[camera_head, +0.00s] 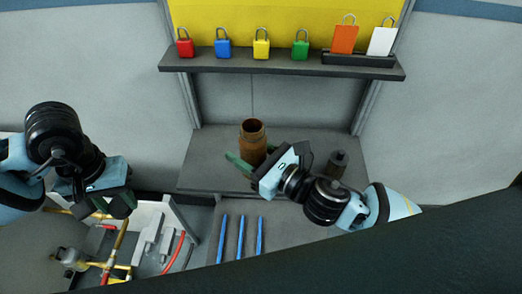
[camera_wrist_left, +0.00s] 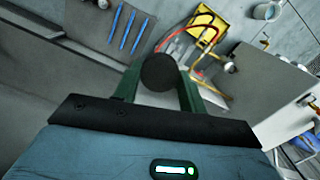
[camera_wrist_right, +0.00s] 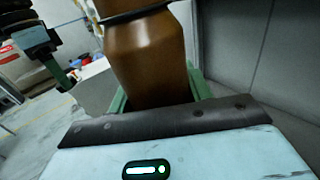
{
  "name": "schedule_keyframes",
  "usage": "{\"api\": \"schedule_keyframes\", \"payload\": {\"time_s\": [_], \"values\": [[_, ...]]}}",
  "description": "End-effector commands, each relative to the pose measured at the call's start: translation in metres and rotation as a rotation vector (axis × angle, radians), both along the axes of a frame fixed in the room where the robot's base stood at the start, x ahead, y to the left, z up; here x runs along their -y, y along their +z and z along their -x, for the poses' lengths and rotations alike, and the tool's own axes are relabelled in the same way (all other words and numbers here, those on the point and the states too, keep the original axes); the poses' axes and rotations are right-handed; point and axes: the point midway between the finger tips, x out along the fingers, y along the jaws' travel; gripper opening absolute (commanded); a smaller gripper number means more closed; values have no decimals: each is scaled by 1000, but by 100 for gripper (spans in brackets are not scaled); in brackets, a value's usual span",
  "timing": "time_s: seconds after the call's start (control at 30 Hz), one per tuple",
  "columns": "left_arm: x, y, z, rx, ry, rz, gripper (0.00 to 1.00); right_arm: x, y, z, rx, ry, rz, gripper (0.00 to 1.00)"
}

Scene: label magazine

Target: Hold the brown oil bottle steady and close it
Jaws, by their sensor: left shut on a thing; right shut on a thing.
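The brown oil bottle (camera_head: 252,145) stands upright on the grey lower shelf, its top open and uncapped. My right gripper (camera_head: 250,163) is shut on it, with green fingers on either side; in the right wrist view the brown bottle (camera_wrist_right: 150,55) fills the space between the fingers. My left gripper (camera_head: 112,208) is well to the left of the bottle and lower in the head view. It is shut on a round black cap (camera_wrist_left: 158,72), seen between its green fingers in the left wrist view. The cap is hard to make out in the head view.
A dark bottle (camera_head: 338,163) stands on the lower shelf (camera_head: 205,160), right of my right gripper. Three blue sticks (camera_head: 240,237) lie in front. An upper shelf (camera_head: 280,67) holds several padlocks and two tags. Pipes and a red hose (camera_head: 174,250) lie below my left gripper.

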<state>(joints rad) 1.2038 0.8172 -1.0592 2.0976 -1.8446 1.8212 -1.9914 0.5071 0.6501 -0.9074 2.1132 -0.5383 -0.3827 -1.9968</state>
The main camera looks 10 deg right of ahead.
Motion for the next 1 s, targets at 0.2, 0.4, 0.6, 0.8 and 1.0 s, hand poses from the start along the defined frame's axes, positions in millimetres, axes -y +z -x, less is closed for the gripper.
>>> {"api": "schedule_keyframes", "payload": {"time_s": [0.2, 0.4, 0.6, 0.8, 1.0], "values": [[0, 0, 0, 0, 0, 0, 20, -4, 1, -1, 1, 18, -1, 8], [0, 0, 0, 0, 0, 0, 20, -4, 1, -1, 0, 17, 0, 8], [12, 7, -8, -1, 31, 2, 20, -4, 1, -1, 1, 16, -1, 8], [56, 31, -32, -11, 156, 2, 20, -3, 1, -1, 1, 16, -1, 8], [111, 67, -52, -28, 310, 3, 20, -3, 1, -1, 1, 16, -1, 8]]}}
